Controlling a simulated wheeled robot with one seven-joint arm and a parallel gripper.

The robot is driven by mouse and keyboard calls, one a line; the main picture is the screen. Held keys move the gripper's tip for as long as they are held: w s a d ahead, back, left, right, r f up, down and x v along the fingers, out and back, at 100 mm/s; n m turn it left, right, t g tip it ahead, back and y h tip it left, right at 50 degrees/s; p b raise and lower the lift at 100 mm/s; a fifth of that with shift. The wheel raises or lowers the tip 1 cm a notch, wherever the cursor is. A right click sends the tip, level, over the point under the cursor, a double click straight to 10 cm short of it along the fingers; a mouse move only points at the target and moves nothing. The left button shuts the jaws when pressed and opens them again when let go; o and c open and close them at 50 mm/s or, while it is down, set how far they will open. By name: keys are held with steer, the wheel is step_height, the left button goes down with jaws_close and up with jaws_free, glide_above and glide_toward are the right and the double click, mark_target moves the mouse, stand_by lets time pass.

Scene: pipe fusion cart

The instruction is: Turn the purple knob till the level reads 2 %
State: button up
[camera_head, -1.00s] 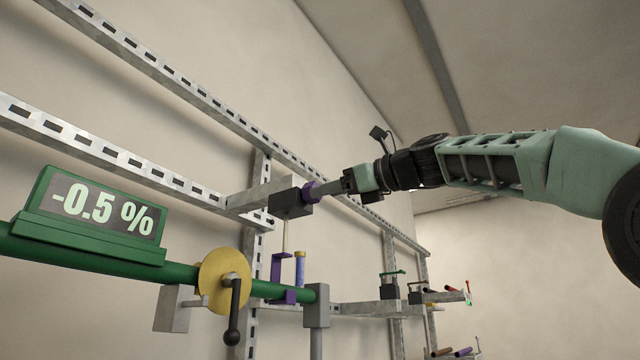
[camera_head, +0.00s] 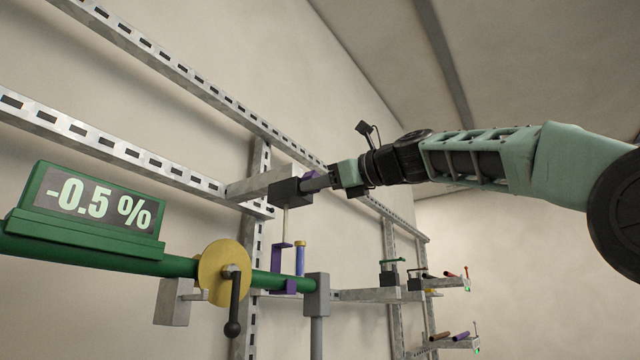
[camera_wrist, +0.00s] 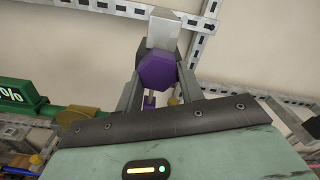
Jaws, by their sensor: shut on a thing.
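The purple knob (camera_wrist: 157,72) sits on the front of a dark block (camera_head: 287,192) fixed to a metal bracket. My gripper (camera_head: 318,183) is shut on the knob, with one finger on each side of it in the wrist view (camera_wrist: 158,85). In the head view the fingers hide most of the knob. The green level display (camera_head: 98,205) at the left reads -0.5 %. It is partly visible at the left edge of the wrist view (camera_wrist: 14,97).
A green pipe (camera_head: 185,267) runs below the display, with a yellow disc (camera_head: 212,272) and a black crank handle (camera_head: 233,310). A purple bracket (camera_head: 281,262) and a blue cylinder (camera_head: 300,262) stand below the knob. Slotted metal rails (camera_head: 180,92) line the wall.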

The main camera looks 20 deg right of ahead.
steer(key=shift+n, duration=0.3)
steer(key=m+b, duration=0.2)
steer(key=m, duration=0.6)
steer(key=m+b, duration=0.2)
steer(key=m, duration=0.6)
steer(key=m+b, duration=0.1)
steer(key=m, duration=0.7)
steer(key=shift+s+a+r+m+b, duration=0.15)
steer(key=shift+s+a+m+b, duration=0.05)
steer(key=shift+a+m+b, duration=0.2)
stand_by(1.7)
stand_by(0.4)
